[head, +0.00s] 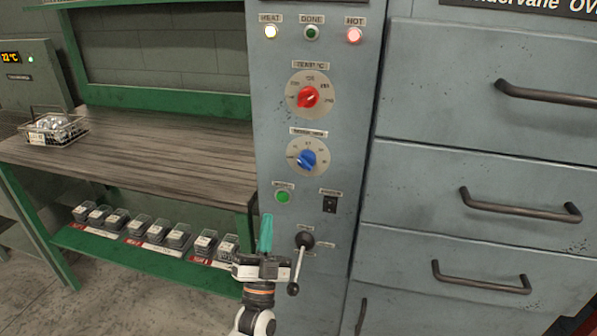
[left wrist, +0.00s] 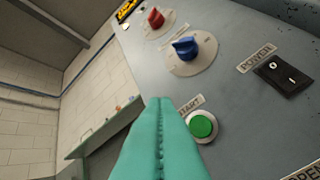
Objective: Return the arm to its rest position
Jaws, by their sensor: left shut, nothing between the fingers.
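My left gripper (head: 266,234) is in front of the lower part of the grey control panel (head: 268,95), below and left of the green start button (head: 283,196). Its teal fingers are shut with nothing between them, pointing up in the head view. In the left wrist view the shut fingers (left wrist: 161,110) come up from the bottom, and their tips appear just left of the green start button (left wrist: 202,125). I cannot tell whether they touch the panel. My right gripper is in neither view.
A black lever (head: 304,240) sticks out just right of my gripper. The panel has a red knob (head: 309,97), a blue knob (head: 307,158) and a power switch (head: 329,205). Drawer handles (head: 520,211) project at right. A wooden bench (head: 150,150) with a wire basket (head: 53,128) stands left.

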